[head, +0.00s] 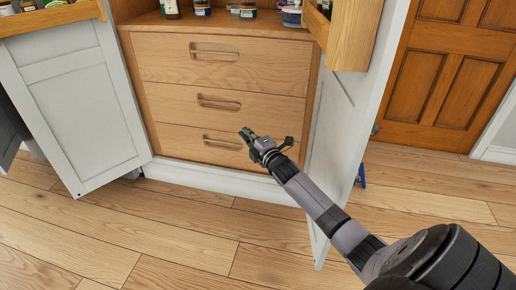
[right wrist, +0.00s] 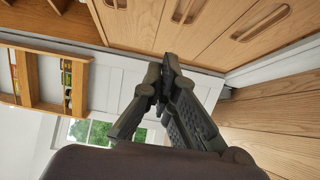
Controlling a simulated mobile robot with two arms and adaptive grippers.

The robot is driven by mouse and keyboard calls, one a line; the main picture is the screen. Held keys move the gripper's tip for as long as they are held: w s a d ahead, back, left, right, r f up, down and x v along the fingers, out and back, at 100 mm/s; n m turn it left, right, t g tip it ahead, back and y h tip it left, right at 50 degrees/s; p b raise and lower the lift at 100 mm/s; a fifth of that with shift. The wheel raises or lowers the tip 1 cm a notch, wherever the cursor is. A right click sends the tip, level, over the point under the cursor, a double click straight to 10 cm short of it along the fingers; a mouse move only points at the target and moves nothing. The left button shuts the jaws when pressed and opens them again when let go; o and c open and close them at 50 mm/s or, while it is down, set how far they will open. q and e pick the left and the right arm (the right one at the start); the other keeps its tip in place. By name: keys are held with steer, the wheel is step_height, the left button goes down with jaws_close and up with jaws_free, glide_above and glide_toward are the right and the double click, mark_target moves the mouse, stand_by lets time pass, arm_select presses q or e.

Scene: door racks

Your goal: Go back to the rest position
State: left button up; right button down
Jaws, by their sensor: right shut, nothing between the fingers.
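My right gripper (head: 246,134) reaches in from the lower right in the head view, in front of the lowest of three wooden drawers. It is shut and empty. In the right wrist view its two fingers (right wrist: 162,88) meet at the tips with nothing between them. The top drawer (head: 225,64), middle drawer (head: 270,105) and bottom drawer (head: 185,141) all look shut, each with a wooden handle. I cannot tell whether the gripper touches the bottom drawer front. My left gripper does not show.
A white cabinet door (head: 80,105) stands open at left and another white door (head: 345,90) at right, close to my arm. Both carry wooden racks (head: 353,35). Jars (head: 202,8) stand on the shelf above the drawers. A brown door (head: 440,75) is at far right. The wood floor (head: 130,235) in front is clear.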

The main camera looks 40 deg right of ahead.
steer(key=s+p, duration=0.1)
steer(key=s, duration=0.6)
steer(key=shift+s+a+f, duration=0.15)
steer(key=shift+s+f, duration=0.05)
steer(key=shift+s, duration=0.2)
